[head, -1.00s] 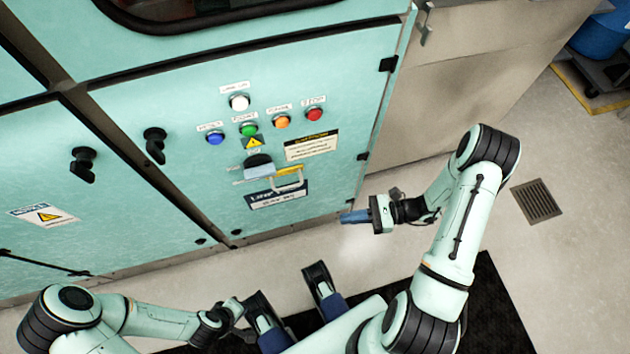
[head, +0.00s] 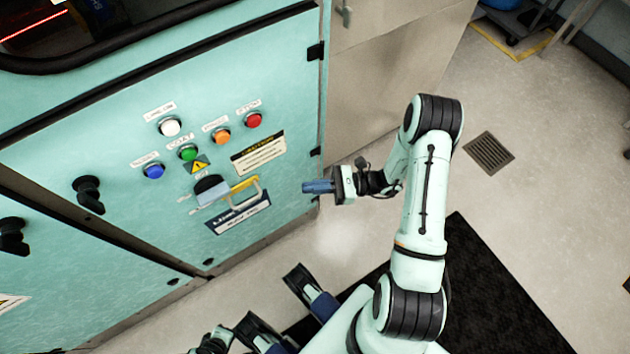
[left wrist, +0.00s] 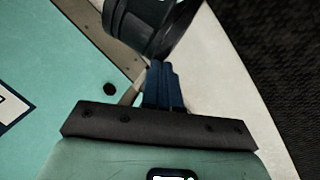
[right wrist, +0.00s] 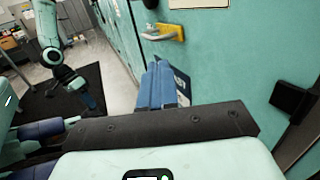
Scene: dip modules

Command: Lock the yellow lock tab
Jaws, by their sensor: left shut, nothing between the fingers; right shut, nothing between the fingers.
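The yellow lock tab (head: 243,185) is on the teal cabinet door, beside a grey switch block (head: 210,190) and above a dark blue label plate. A pale metal handle or shackle loop (head: 246,200) hangs by it. The tab also shows in the right wrist view (right wrist: 168,33), above and beyond the fingers. My right gripper (head: 306,187) is shut and empty, to the right of the tab and apart from it. Its blue fingers show in the right wrist view (right wrist: 158,84). My left gripper (left wrist: 163,86) is shut and empty, low near the base of the cabinet.
White, blue, green, orange and red buttons (head: 188,152) sit above the tab. Black door knobs (head: 88,194) are to the left, and black hinges (head: 315,50) line the door's right edge. Clear floor and a drain grate (head: 489,153) lie to the right.

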